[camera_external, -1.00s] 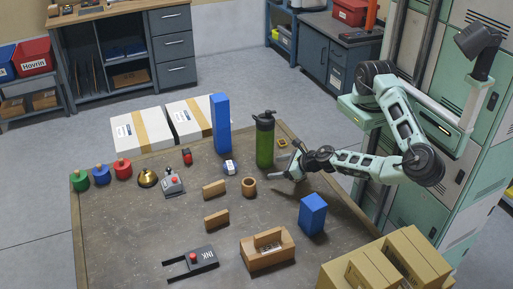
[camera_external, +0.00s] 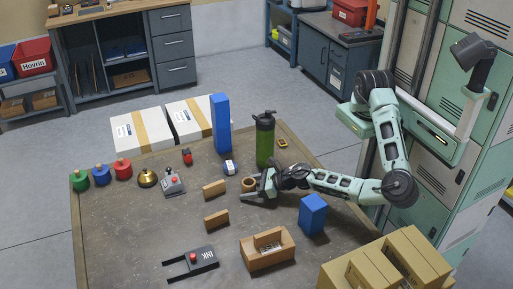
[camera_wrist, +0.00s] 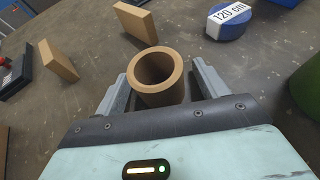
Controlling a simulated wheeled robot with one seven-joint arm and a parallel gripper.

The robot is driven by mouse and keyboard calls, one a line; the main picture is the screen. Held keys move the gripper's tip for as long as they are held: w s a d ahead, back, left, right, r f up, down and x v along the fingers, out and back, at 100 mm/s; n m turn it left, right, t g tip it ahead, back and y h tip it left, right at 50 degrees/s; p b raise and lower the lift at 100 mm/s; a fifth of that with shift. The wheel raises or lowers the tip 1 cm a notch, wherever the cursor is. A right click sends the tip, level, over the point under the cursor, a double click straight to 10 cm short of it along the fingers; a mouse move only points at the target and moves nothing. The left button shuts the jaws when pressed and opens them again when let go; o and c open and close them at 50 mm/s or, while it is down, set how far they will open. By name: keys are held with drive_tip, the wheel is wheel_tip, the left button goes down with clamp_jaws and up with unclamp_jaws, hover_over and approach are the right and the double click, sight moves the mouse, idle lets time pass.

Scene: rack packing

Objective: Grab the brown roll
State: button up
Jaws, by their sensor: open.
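The brown roll (camera_external: 248,184) stands upright on the table, a short hollow cylinder. In the wrist view the roll (camera_wrist: 158,77) sits between the two grey fingers of my gripper (camera_wrist: 160,88), with a gap on either side. The lower part of the roll is hidden behind the gripper's body. In the external view my gripper (camera_external: 258,190) is low over the table, right beside the roll, and covers part of it. The gripper is open and holds nothing.
A tall green bottle (camera_external: 265,140) and a tall blue block (camera_external: 221,123) stand behind the roll. A blue tape measure (camera_external: 230,167) is close by. Brown blocks (camera_external: 214,188) lie to the left, and a shorter blue block (camera_external: 312,214) stands to the right, near my arm.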

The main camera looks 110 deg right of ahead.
drive_tip(key=c, duration=1.1)
